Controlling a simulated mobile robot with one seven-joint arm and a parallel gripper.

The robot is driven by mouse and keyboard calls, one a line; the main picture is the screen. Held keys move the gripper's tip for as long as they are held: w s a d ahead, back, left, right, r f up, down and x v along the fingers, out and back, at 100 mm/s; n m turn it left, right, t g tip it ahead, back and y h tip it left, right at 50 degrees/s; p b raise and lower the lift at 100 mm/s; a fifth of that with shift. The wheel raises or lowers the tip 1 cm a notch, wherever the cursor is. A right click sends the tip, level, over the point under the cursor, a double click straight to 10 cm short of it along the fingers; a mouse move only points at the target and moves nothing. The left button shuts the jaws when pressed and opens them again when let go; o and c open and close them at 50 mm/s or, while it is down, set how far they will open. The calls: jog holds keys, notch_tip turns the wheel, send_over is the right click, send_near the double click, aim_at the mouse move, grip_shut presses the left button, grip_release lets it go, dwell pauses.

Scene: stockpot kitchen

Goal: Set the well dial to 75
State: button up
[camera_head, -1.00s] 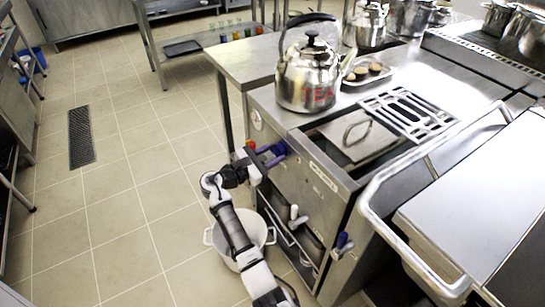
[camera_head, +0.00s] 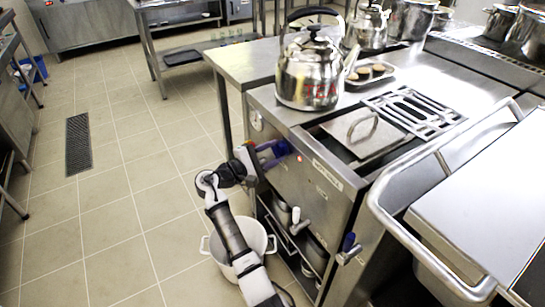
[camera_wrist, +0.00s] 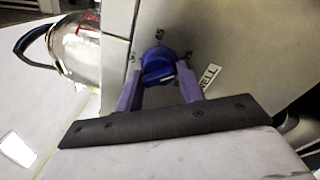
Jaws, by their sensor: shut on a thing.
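The well dial (camera_wrist: 157,64) is a round blue knob on the steel front panel. In the wrist view a WELL label (camera_wrist: 208,77) sits to its right, and small marks ring it. I cannot tell which mark the dial points at. My gripper (camera_wrist: 158,82) has its purple fingers on either side of the dial and is shut on it. In the head view my gripper (camera_head: 268,154) reaches the panel's upper left part, and its fingers partly hide the dial.
A steel kettle (camera_head: 309,78) with red lettering stands on the counter above the panel. A lidded well (camera_head: 362,134) lies to its right. Two taps (camera_head: 297,221) (camera_head: 348,249) stick out lower on the front. A white pot (camera_head: 258,240) stands on the floor below my arm.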

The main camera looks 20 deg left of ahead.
jog(key=shift+s+d+f+m, duration=0.1)
jog(key=shift+f+m, duration=0.1)
jog(key=shift+m, duration=0.1)
jog(key=o, duration=1)
jog(key=shift+r, duration=0.1)
jog(key=shift+c, duration=0.2)
jog(key=r+b+v, duration=0.1)
jog(key=b+v, duration=0.1)
jog(key=v, duration=1.1)
jog(key=shift+s+a+f, duration=0.25)
jog(key=shift+a+f, duration=0.1)
jog(key=shift+f, duration=0.15)
